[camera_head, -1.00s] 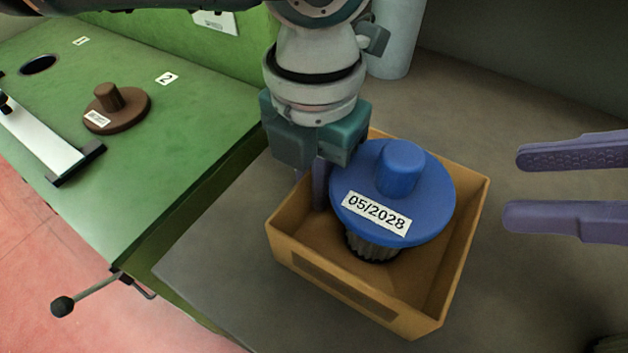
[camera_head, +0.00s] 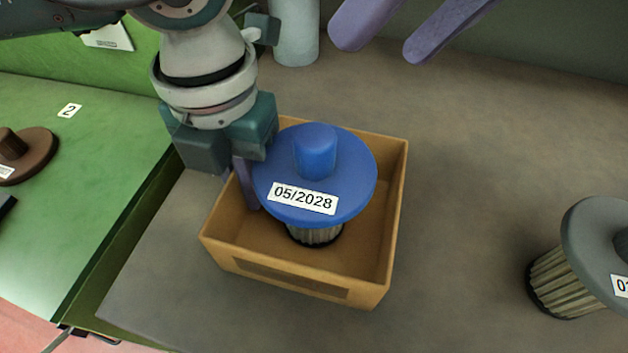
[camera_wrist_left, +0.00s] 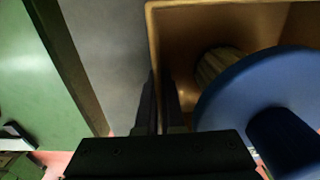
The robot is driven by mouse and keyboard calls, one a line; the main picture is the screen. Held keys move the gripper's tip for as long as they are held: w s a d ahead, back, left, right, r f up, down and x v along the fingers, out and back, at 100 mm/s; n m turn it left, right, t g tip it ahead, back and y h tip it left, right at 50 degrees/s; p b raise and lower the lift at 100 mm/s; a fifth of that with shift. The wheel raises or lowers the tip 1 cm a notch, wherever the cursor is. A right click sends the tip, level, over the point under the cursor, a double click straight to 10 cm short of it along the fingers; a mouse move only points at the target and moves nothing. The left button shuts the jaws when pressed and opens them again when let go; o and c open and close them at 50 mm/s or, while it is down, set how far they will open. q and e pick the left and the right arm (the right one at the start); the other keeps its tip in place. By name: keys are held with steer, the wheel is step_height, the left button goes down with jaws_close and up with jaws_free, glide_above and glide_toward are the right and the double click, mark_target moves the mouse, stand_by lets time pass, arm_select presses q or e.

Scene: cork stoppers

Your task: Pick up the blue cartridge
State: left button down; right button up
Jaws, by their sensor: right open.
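The blue cartridge (camera_head: 352,178), with a round blue top, a knob and a label "05/2028", stands in an open tan box (camera_head: 330,288). Its pleated lower part shows below the disc. In the left wrist view the blue disc (camera_wrist_left: 235,100) fills the right side. My left gripper (camera_head: 245,185) points down at the box's left side, beside the cartridge. Its two dark fingers (camera_wrist_left: 160,105) are close together at the box's left wall; whether they grip the wall is unclear. My right gripper (camera_head: 380,47) is open and empty, above and behind the box.
A grey cartridge (camera_head: 590,250) sits on the grey table (camera_head: 480,200) at right, cut off by the frame. A brown-topped piece (camera_head: 38,150) lies on the green bench (camera_head: 105,150) at left. A pale cylinder (camera_head: 296,35) stands behind the box. The table between box and grey cartridge is clear.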

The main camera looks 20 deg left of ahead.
steer(key=r+n+h, duration=0.1)
steer(key=n, duration=0.5)
steer(key=n+h, duration=0.1)
steer(key=n, duration=0.4)
glide_above(317, 134)
steer(key=w+d, duration=0.1)
steer(key=d, duration=0.2)
step_height(317, 134, down, 5)
steer(key=shift+r, duration=0.15)
steer(key=x, duration=0.4)
steer(key=shift+s+a, duration=0.25)
steer(key=shift+a, duration=0.1)
steer(key=shift+a+f, duration=0.15)
steer(key=shift+f, duration=0.45)
jaws_close()
